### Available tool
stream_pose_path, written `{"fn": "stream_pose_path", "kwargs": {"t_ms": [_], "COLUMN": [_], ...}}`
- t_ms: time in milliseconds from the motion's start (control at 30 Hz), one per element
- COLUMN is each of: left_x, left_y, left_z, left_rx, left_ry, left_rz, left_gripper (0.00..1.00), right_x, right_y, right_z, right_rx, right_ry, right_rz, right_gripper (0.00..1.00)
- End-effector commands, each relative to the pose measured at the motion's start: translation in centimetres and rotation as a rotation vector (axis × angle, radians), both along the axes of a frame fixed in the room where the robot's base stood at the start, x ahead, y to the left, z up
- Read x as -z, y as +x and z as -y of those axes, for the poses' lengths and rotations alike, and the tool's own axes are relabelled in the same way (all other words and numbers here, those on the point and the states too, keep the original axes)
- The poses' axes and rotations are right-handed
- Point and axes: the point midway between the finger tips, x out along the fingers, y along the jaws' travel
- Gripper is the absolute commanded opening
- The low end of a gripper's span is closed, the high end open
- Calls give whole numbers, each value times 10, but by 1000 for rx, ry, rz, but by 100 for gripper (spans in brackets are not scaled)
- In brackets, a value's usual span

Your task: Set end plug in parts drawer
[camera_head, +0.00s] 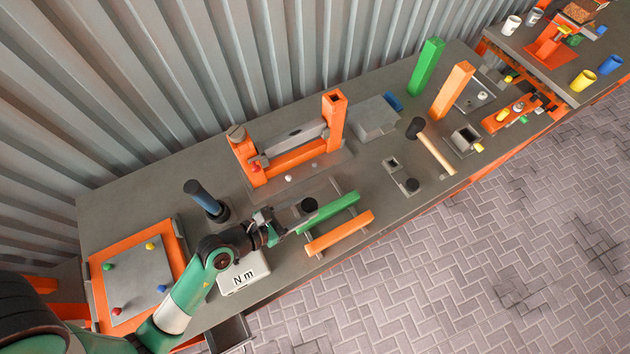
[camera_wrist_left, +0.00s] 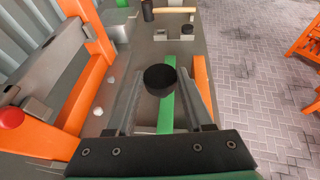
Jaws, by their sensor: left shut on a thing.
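My left gripper (camera_head: 290,212) is shut on a black round end plug (camera_head: 309,204) and holds it over the bench, near the near end of the green bar. In the left wrist view the plug (camera_wrist_left: 160,78) shows at the tips of the two fingers. The grey parts drawer (camera_head: 232,334) seems to stand out from the bench's front edge at the bottom, partly cut off by the frame and beside my left arm; I cannot see what lies in it. My right gripper is not in view.
A green bar (camera_head: 330,213) and an orange bar (camera_head: 340,232) lie on rails. An orange frame (camera_head: 290,160) stands behind. A white "N m" box (camera_head: 243,272) and a blue-handled tool (camera_head: 204,200) are near my arm. Another black plug (camera_head: 411,185) and a mallet (camera_head: 437,152) lie right.

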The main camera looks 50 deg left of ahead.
Motion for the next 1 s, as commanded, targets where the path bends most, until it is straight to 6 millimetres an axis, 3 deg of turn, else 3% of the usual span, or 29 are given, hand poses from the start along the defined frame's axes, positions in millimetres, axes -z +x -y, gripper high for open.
{"fn": "stream_pose_path", "kwargs": {"t_ms": [33,200,400,633,867,1000], "left_x": [13,39,73,77,115,115], "left_y": [12,46,67,72,77,77], "left_z": [-13,-44,-63,-67,-71,-71], "left_rx": [-8,-3,0,1,1,0], "left_ry": [1,1,0,1,-1,1], "left_rz": [6,1,0,0,-2,1], "left_gripper": [0,0,0,0,0,0], "right_x": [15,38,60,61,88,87], "right_y": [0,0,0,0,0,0], "right_z": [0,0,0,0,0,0], "right_rx": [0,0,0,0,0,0], "right_ry": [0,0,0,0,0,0], "right_rz": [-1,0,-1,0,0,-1], "right_gripper": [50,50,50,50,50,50]}}
